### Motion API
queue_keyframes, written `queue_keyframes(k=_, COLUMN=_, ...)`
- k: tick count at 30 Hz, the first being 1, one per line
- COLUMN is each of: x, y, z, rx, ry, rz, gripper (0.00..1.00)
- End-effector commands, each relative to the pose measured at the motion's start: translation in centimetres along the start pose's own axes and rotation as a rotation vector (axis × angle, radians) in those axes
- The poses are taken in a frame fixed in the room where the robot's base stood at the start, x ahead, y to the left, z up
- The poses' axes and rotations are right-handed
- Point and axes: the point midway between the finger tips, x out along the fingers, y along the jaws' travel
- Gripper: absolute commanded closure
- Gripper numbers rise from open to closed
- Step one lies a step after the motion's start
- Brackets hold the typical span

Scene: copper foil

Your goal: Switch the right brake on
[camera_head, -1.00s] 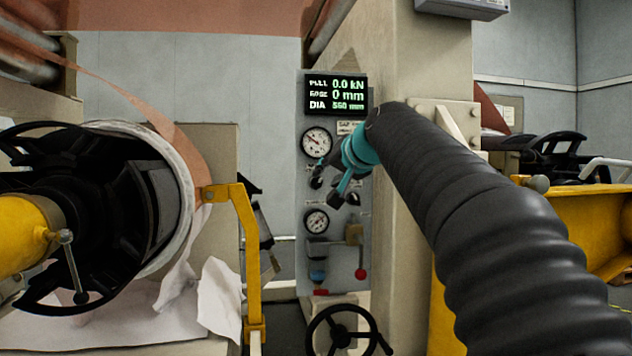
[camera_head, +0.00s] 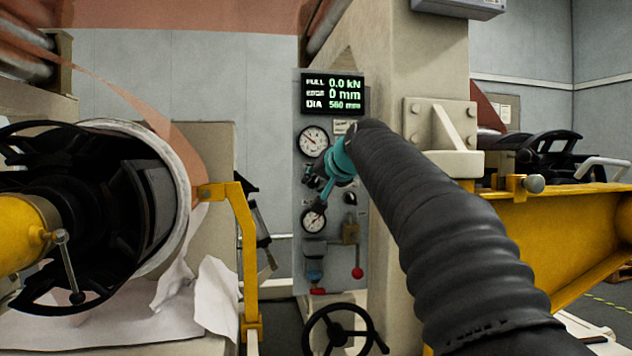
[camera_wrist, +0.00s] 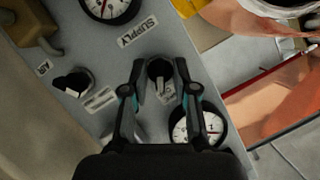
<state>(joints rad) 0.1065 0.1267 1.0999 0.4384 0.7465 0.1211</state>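A grey control panel (camera_head: 335,300) stands at centre with gauges and black rotary knobs. My gripper (camera_head: 314,188) is at its left side, between the upper and lower gauges. In the wrist view, which shows the panel roughly upside down, my gripper (camera_wrist: 159,66) is open, its fingertips on either side of a black knob (camera_wrist: 159,72) and seemingly apart from it. A second black knob (camera_wrist: 72,85) is clear of the fingers; it shows in the head view (camera_head: 350,198) right of the lower gauge. Knob labels are too small to read, so I cannot tell which is the right brake.
The upper gauge (camera_head: 313,142) and lower gauge (camera_head: 313,220) flank my gripper. A display (camera_head: 333,94) is above, a black handwheel (camera_head: 342,332) below, a beige column (camera_head: 390,255) right.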

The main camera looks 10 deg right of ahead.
Motion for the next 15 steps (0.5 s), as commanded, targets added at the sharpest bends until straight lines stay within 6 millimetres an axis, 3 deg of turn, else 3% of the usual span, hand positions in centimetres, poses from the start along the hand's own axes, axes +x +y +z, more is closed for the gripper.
queue_keyframes(k=15, x=-0.09, y=-0.32, z=-0.10, rx=-0.164, ry=-0.003, rz=0.067, gripper=1.00)
